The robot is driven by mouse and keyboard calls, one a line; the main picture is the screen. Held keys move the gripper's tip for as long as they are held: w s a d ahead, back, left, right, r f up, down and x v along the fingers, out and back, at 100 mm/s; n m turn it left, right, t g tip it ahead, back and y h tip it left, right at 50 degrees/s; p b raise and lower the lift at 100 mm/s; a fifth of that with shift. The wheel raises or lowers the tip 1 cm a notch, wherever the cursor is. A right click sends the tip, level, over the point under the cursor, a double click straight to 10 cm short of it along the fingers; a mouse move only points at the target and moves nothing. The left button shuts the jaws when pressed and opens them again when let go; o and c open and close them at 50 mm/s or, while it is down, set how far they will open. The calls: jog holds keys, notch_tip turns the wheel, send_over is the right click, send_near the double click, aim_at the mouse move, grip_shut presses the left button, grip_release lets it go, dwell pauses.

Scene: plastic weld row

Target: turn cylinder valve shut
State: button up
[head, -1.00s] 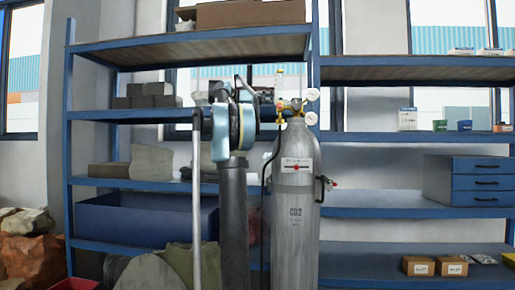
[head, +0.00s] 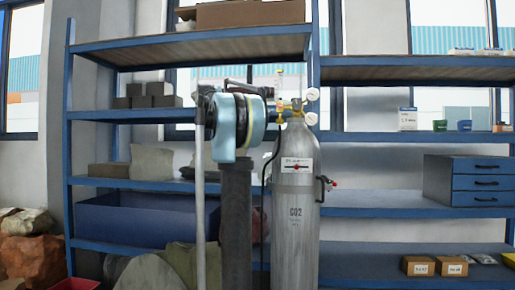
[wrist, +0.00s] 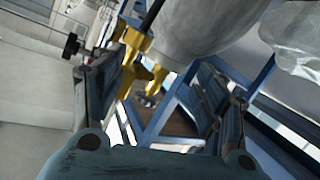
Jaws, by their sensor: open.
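The grey CO2 cylinder (head: 297,215) stands upright near the middle of the head view. Its brass valve (head: 291,107) and regulator are at the top, with two round gauges on the right. In the wrist view the brass fitting (wrist: 137,42) shows ahead of the fingers, nearer the left one. A small black knob (wrist: 72,45) shows on its left, outside the span between the fingers. My gripper (wrist: 155,78) is open, with nothing held between its fingers. In the head view my arm hides much of it, left of the valve. I cannot tell whether a finger touches the fitting.
Blue metal shelving (head: 135,182) stands behind the cylinder. It holds a blue bin (head: 140,220), a blue drawer unit (head: 480,182) and small cardboard boxes (head: 418,265). Rocks and sacks lie at lower left.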

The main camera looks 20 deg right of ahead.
jog(key=s+a+f+n+t+y, duration=0.1)
jog(key=s+f+n, duration=0.1)
jog(key=f, duration=0.4)
jog(key=s+a+f+n+y, duration=0.1)
jog(key=s+a+f+n, duration=0.1)
jog(key=s+f, duration=0.2)
notch_tip(320, 180, down, 2)
jog(key=shift+a+f+t+y, duration=0.1)
jog(key=shift+a+t+y, duration=0.15)
jog(key=shift+t+y, duration=0.15)
jog(key=shift+s, duration=0.15)
jog(key=s+a+f+n+t+y, duration=0.1)
jog(key=s+a+f+n+y, duration=0.3)
jog(key=f, duration=1.2)
jog(key=s+a+f+n+t+y, duration=0.1)
jog(key=s+a+f+n+y, duration=0.3)
jog(key=s+a+f, duration=0.7)
jog(key=s+a+f+n+t+y, duration=0.1)
jog(key=s+a+f+n+y, duration=0.3)
jog(key=f, duration=1.8)
jog(key=s+a+n, duration=0.1)
jog(key=s+a, duration=0.3)
jog(key=s, duration=0.2)
jog(key=shift+a+f+t, duration=0.25)
jog(key=shift+f+t, duration=0.05)
jog(key=shift+f, duration=0.1)
